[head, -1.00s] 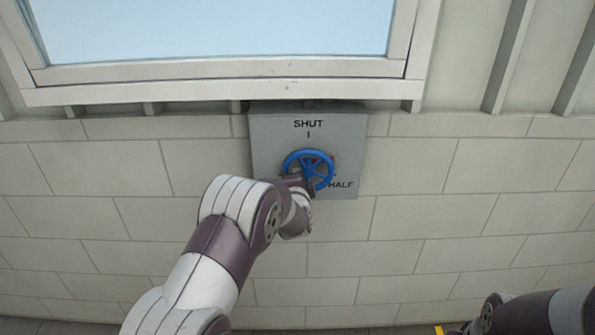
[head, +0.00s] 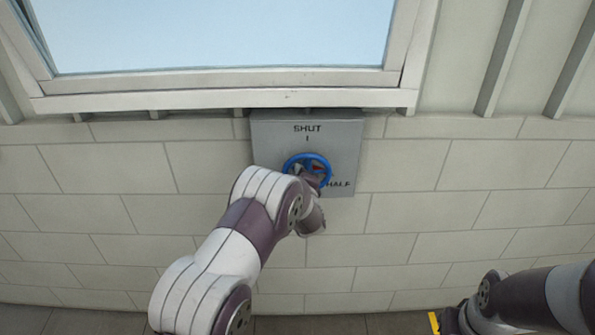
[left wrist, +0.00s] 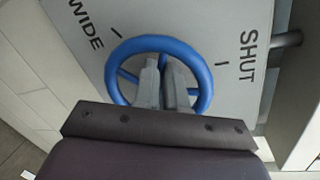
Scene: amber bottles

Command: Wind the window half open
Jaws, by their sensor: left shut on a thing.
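A blue handwheel (head: 329,172) sits on a grey box (head: 345,140) under the window (head: 220,40). The box reads SHUT above the wheel and HALF at lower right. In the left wrist view the wheel (left wrist: 203,75) also shows, with SHUT and WIDE marks around it. My left gripper (left wrist: 163,75) reaches over the near rim and is shut inside the wheel, near its middle; whether on a spoke or the hub is hidden. In the head view my wrist covers the wheel's lower left. A small red part (head: 318,167) shows inside the wheel.
The pale window frame (head: 220,100) runs just above the box. A block wall (head: 440,210) surrounds it, with free room to the right. My right arm (head: 520,300) is low at the right; its gripper is out of view. A yellow marking (head: 433,322) is beside it.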

